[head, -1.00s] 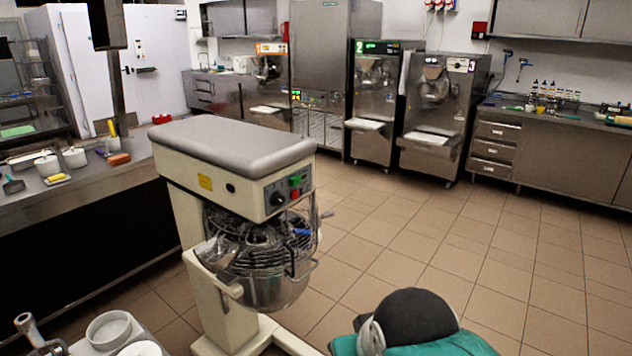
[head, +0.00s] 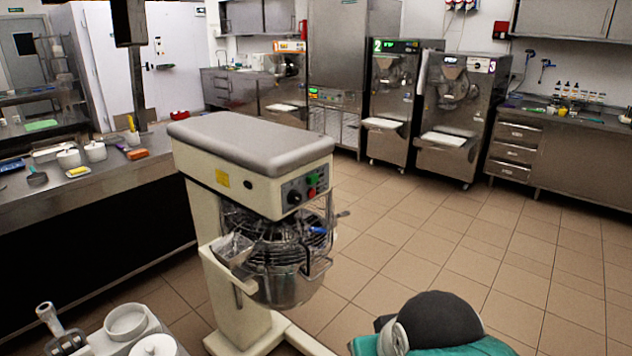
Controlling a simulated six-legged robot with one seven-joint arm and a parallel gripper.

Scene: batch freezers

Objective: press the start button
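A floor mixer (head: 250,140) with a cream body and grey top stands close in front of me. Its side panel carries a green button (head: 311,180), a red button (head: 311,191) and a black knob (head: 294,196). Three steel batch freezers stand along the back: one with an orange display (head: 289,46), one with a green display marked 2 (head: 395,46), and one marked 3 (head: 481,65). Their separate buttons are too small to make out. I cannot tell which button is the start button. My gripper is not in view.
A counter (head: 120,179) runs along the left. White containers (head: 126,320) stand at bottom left. Tiled floor (head: 420,225) is open between the mixer and freezers.

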